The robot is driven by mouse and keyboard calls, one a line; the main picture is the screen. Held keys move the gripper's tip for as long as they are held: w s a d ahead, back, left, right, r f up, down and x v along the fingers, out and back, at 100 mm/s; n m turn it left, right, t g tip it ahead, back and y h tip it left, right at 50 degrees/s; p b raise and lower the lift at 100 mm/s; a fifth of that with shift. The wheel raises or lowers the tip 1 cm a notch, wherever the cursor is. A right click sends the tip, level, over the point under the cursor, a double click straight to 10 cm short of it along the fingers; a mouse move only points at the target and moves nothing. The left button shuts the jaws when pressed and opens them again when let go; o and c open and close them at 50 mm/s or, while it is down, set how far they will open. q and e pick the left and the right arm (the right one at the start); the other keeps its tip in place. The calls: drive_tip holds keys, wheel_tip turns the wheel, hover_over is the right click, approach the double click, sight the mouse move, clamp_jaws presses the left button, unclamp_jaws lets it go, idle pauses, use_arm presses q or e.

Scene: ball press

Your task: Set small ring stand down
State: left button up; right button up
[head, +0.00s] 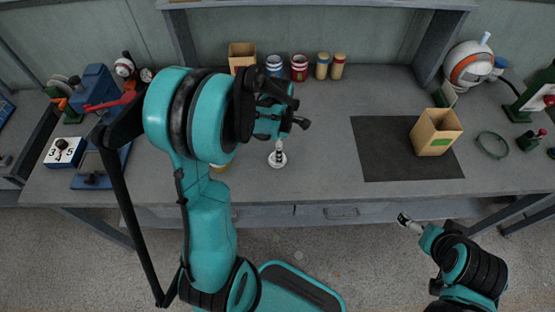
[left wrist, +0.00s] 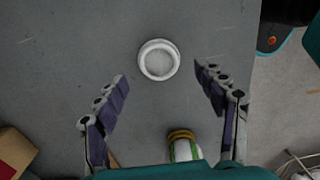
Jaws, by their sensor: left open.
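The small ring stand (head: 277,160) is a low white ring on the grey table, near the front edge in the head view. In the left wrist view the ring stand (left wrist: 159,74) lies flat with its round opening facing me. My left gripper (left wrist: 162,79) is open, its two fingers spread apart with nothing between them. In the head view my left gripper (head: 279,145) is just above the ring stand, and the arm hides part of the table. My right gripper (head: 404,220) is over the floor in front of the table; its finger opening is too small to tell.
A cylinder with a green and yellow band (left wrist: 183,147) stands close to my left gripper. Cans (head: 299,68) and a wooden box (head: 242,55) stand at the back. A tan box (head: 435,134) sits on a dark mat (head: 385,150) at right. The table between is clear.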

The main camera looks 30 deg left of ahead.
sight(271, 158)
use_arm(q)
drive_tip(key=f+b, duration=0.2)
drive_tip(key=f, duration=0.3)
drive_tip(key=shift+a+f, duration=0.15)
drive_tip(key=shift+a, duration=0.05)
drive_tip(key=c, duration=1.2)
drive_tip(key=shift+r, duration=0.2)
